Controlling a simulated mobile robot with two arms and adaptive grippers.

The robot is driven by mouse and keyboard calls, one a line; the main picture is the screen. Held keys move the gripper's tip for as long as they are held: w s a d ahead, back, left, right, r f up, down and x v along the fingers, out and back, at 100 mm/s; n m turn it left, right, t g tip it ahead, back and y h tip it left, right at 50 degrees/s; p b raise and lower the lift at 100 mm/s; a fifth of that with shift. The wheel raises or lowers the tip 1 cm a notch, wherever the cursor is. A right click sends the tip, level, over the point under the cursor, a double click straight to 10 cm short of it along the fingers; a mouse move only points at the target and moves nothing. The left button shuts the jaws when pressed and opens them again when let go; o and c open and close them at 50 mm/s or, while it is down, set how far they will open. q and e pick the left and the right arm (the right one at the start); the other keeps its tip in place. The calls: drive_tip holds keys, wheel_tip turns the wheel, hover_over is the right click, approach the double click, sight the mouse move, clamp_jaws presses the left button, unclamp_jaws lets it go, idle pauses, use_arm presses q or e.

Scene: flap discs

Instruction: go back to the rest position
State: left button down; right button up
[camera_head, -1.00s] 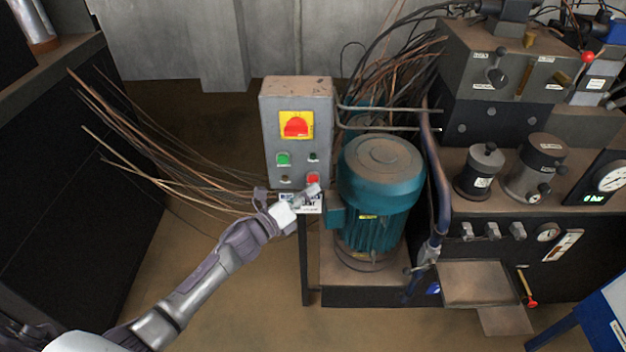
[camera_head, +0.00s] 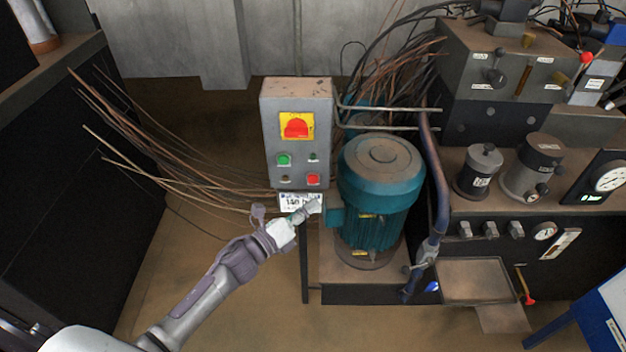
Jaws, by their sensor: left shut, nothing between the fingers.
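My left arm comes in from the lower left. Its gripper (camera_head: 312,208) is shut and empty, just below the grey control box (camera_head: 296,150) and in front of the white label plate (camera_head: 288,199) under it. The box carries a red rotary switch on a yellow plate (camera_head: 296,126), a green button (camera_head: 283,159) and a red button (camera_head: 313,180). The red button shows uncovered above the fingertips. My right gripper is not in view.
A teal motor (camera_head: 380,185) stands close to the right of the gripper. Bent cables (camera_head: 150,165) spread out on the left beside a dark cabinet (camera_head: 60,190). A hydraulic bench with gauges (camera_head: 545,232) fills the right. The floor (camera_head: 240,325) at the lower middle looks clear.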

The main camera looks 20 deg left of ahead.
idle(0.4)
use_arm(q)
drive_tip(key=s+a+f+n+g+y, duration=0.25)
drive_tip(key=s+f+n, duration=0.3)
drive_tip(key=f, duration=0.45)
drive_tip(key=s+a+f+n+g+y, duration=0.1)
drive_tip(key=s+a+f+n+y, duration=0.2)
drive_tip(key=f+n, duration=0.5)
drive_tip(key=s+a+f+n+g+y, duration=0.25)
drive_tip(key=s+f, duration=0.25)
drive_tip(key=f, duration=0.8)
drive_tip(key=s+f+n+g, duration=0.3)
drive_tip(key=s+f+n, duration=0.1)
drive_tip(key=s, duration=0.7)
drive_tip(key=s+d+f+n+g+y, duration=0.1)
drive_tip(key=s+f+n+g, duration=0.2)
drive_tip(key=s, duration=0.9)
drive_tip(key=s+f+n+g, duration=0.3)
drive_tip(key=s+f+n, duration=0.3)
drive_tip(key=s+f, duration=0.4)
drive_tip(key=shift+s+d+n, duration=0.35)
drive_tip(key=shift+s+n, duration=0.05)
drive_tip(key=shift+s, duration=0.85)
drive_tip(key=c, duration=1.9)
unclamp_jaws()
drive_tip(key=shift+w, duration=0.1)
